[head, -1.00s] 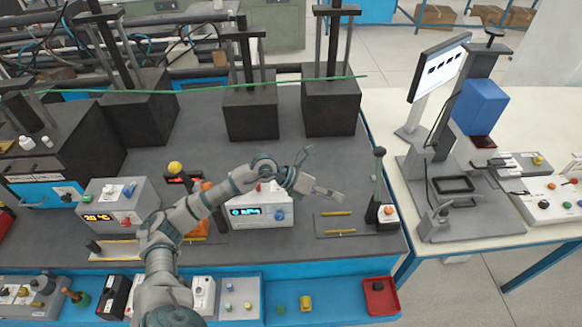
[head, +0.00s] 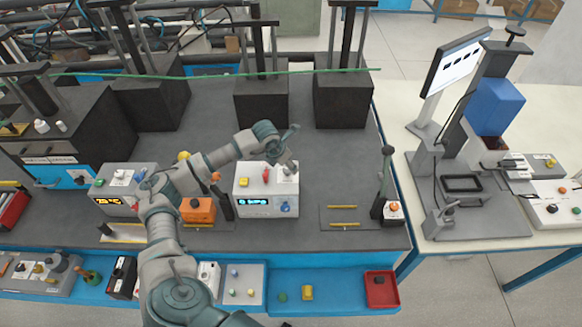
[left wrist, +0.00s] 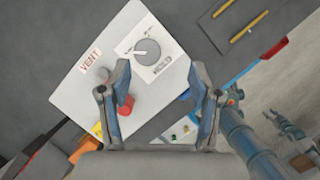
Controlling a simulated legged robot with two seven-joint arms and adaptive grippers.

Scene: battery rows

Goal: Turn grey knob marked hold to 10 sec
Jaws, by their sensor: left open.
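The grey knob (left wrist: 147,51) is a round dial with a white pointer, on the top of a white box (left wrist: 124,45) beside a label that appears to read HOLD (left wrist: 163,66). The box also shows in the head view (head: 251,197), with a blue lit display on its front. My left gripper (left wrist: 163,88) is open and empty, its fingers apart on the near side of the knob and not closed on it. In the head view my left gripper (head: 292,150) is over the box's right end and hides much of that end. My right gripper is not in view.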

